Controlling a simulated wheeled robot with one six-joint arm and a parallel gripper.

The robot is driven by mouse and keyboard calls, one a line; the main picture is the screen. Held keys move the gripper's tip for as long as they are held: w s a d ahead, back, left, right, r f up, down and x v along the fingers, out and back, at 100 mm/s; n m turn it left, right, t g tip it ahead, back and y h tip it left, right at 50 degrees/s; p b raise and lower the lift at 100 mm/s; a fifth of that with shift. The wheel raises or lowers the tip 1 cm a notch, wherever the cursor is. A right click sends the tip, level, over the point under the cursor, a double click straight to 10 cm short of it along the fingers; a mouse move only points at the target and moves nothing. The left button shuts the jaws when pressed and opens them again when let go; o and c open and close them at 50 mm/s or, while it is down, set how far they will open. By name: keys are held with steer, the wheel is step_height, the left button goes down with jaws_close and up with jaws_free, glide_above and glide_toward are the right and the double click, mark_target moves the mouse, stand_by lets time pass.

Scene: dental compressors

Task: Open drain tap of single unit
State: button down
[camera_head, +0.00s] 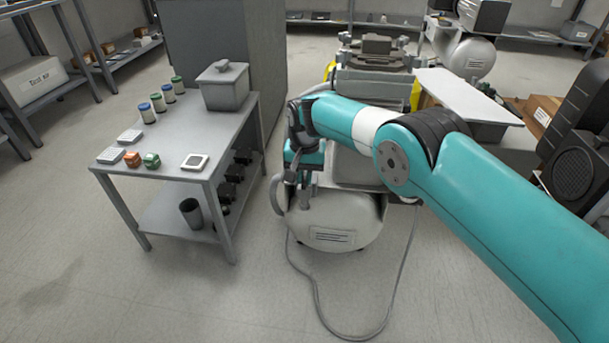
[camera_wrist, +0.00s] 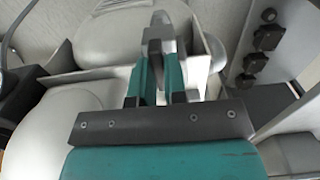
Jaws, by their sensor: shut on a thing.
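The single unit (camera_head: 330,228) is a compressor with a pale rounded tank, standing on the floor just right of the grey table in the head view. Its tank (camera_wrist: 55,125) also fills much of the left of the wrist view. My gripper (camera_head: 303,184) points down at the tank's left end. In the wrist view my gripper (camera_wrist: 160,48) has its two teal fingers close together, shut on a small grey part at the tank's end, which I take for the drain tap. The tap's shape and how far it is turned are mostly hidden by the fingers.
A grey table (camera_head: 180,188) with jars, small boxes and a lidded bin (camera_head: 225,88) stands close on the left. A hose (camera_head: 318,300) loops over the floor in front. The front floor is otherwise clear.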

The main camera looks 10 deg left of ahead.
mark_target(305, 177)
steer(key=c, duration=1.2)
jaws_free()
steer(key=shift+o, duration=0.2)
step_height(305, 177, up, 17)
steer(key=p, duration=0.5)
steer(key=shift+r, duration=0.2)
